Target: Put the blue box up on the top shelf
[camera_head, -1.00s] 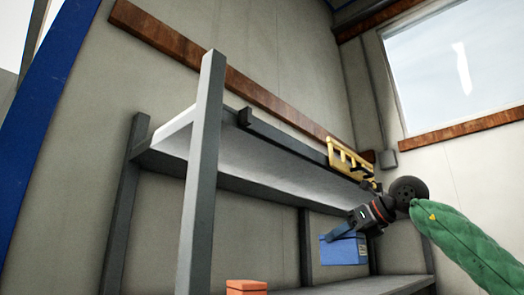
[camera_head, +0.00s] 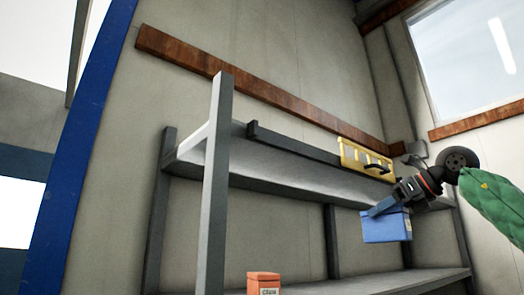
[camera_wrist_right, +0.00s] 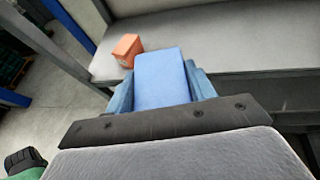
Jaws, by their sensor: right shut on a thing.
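The blue box (camera_head: 386,226) hangs in my right gripper (camera_head: 383,207), in front of the shelf unit and below the level of the top shelf (camera_head: 270,166). In the right wrist view the blue box (camera_wrist_right: 162,78) sits between the two blue fingers of my right gripper (camera_wrist_right: 160,85), which is shut on it. The top shelf carries a yellow case (camera_head: 364,158) with a dark handle at its right end; its middle and left look bare, as far as its underside view lets me tell. My left gripper is not in view.
An orange box (camera_head: 263,283) stands on the lower shelf (camera_head: 400,281); it also shows in the right wrist view (camera_wrist_right: 128,49). A grey upright post (camera_head: 217,160) stands at the shelf's front left.

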